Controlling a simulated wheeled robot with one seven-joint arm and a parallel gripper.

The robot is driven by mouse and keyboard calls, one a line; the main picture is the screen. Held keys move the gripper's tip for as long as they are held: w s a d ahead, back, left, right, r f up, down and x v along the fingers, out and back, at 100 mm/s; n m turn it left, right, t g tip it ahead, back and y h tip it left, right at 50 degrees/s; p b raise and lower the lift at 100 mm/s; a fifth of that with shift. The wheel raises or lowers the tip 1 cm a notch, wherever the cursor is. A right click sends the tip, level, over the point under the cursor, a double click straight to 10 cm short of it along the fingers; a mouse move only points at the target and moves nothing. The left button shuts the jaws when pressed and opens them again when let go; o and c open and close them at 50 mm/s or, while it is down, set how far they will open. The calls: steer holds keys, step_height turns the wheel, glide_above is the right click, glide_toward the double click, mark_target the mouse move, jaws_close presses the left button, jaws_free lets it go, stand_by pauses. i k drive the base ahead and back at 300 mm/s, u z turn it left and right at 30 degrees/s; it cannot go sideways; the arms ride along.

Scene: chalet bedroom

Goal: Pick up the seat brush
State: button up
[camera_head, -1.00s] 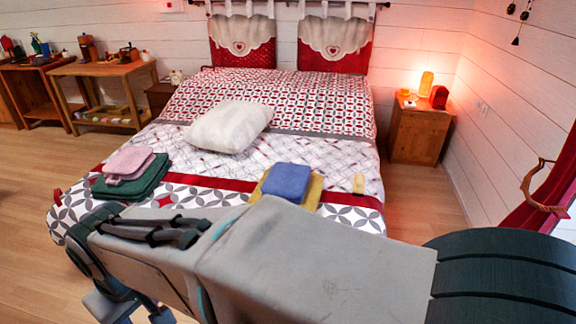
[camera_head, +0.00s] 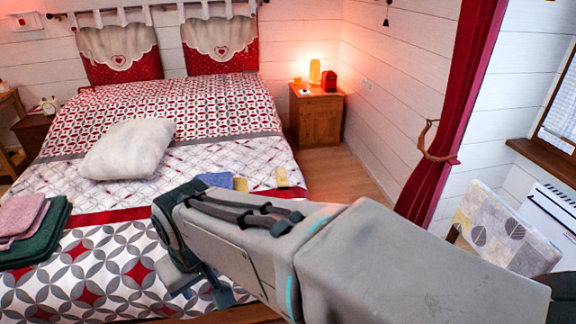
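I cannot make out a seat brush in the head view. A chair or seat with a pale, leaf-patterned cover (camera_head: 505,232) stands at the right below the window, and no brush shows on its visible part. A small tan object (camera_head: 282,176) lies on the bed, too small to identify. My grey arm stretches across the foreground from the lower right to the middle. Its far end bends down over the bed's front edge.
The bed (camera_head: 130,215) fills the left, with a white pillow (camera_head: 128,148) and folded pink and green towels (camera_head: 40,240). A wooden nightstand (camera_head: 318,118) with a lit lamp stands beyond it. A red curtain (camera_head: 455,120) hangs at the right. Bare floor (camera_head: 345,175) shows between bed and wall.

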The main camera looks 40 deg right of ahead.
mark_target(283, 182)
steer(key=z, duration=1.05)
steer(key=i, duration=1)
